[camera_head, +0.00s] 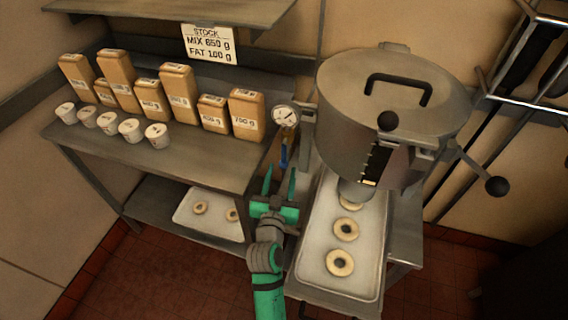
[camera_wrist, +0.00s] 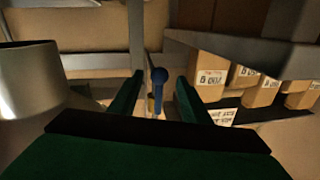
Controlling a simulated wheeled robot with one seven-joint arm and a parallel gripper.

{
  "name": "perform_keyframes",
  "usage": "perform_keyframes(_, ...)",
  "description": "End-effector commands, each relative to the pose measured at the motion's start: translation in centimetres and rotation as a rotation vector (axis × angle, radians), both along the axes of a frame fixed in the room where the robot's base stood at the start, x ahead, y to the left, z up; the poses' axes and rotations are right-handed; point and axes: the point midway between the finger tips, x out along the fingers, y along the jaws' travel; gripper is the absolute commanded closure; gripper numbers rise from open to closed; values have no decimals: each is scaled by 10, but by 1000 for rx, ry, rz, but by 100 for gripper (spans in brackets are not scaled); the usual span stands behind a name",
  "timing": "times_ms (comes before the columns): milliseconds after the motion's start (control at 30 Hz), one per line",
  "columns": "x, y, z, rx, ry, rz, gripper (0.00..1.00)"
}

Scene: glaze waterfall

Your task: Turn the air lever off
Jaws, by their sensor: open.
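The blue air lever (camera_head: 284,155) stands below a round dial gauge (camera_head: 286,116), between the shelf table and the big metal pot. In the wrist view the blue lever (camera_wrist: 159,78) shows a round knob and sits between the two fingers, beyond their tips. My gripper (camera_head: 279,180) is green, open and empty, just in front of the lever. Its fingers also flank the lever in the wrist view (camera_wrist: 158,95). I see no clear contact between fingers and lever. The lever's base is partly hidden.
The large metal pot (camera_head: 393,95) with a black handle stands right of my gripper, above a tray (camera_head: 312,240) with several dough rings. Bags and cups stand on the metal table (camera_head: 190,160) at left. A lower tray (camera_head: 190,222) holds two rings. A side lever (camera_head: 497,186) projects right.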

Motion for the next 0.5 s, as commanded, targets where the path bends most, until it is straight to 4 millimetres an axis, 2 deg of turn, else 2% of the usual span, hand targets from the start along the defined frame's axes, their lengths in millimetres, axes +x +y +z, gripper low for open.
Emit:
perform_keyframes(200,30,-7,1,1,-2,-3,57)
perform_keyframes(500,42,-9,0,-1,-1,-3,57)
